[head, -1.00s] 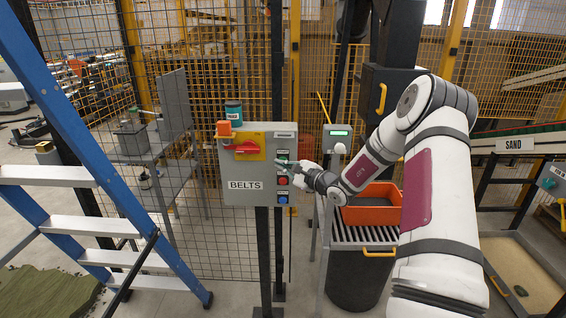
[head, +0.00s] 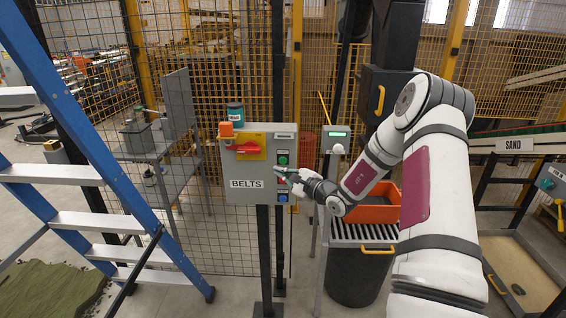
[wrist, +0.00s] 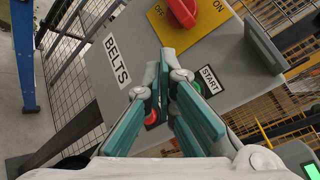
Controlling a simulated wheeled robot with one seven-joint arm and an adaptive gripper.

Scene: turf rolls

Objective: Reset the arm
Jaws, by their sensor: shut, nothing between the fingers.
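My gripper (head: 280,172) is shut and empty, just in front of the grey control box (head: 236,200) labelled BELTS. In the wrist view its teal fingers (wrist: 163,72) come together over the box face, which also shows there (wrist: 165,28). The fingers partly cover the red button (wrist: 151,116) and lie close beside the green START button (wrist: 196,87). I cannot tell whether the fingertips touch the box. In the head view the green button (head: 283,160) shows above the gripper and the blue button (head: 283,198) below it.
A red rotary switch (head: 247,147) on a yellow plate sits on the box. A teal can (head: 235,114) and an orange item stand on top. A blue ladder (head: 150,222) is at left, an orange crate (head: 372,214) behind my forearm. Wire mesh fencing stands behind.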

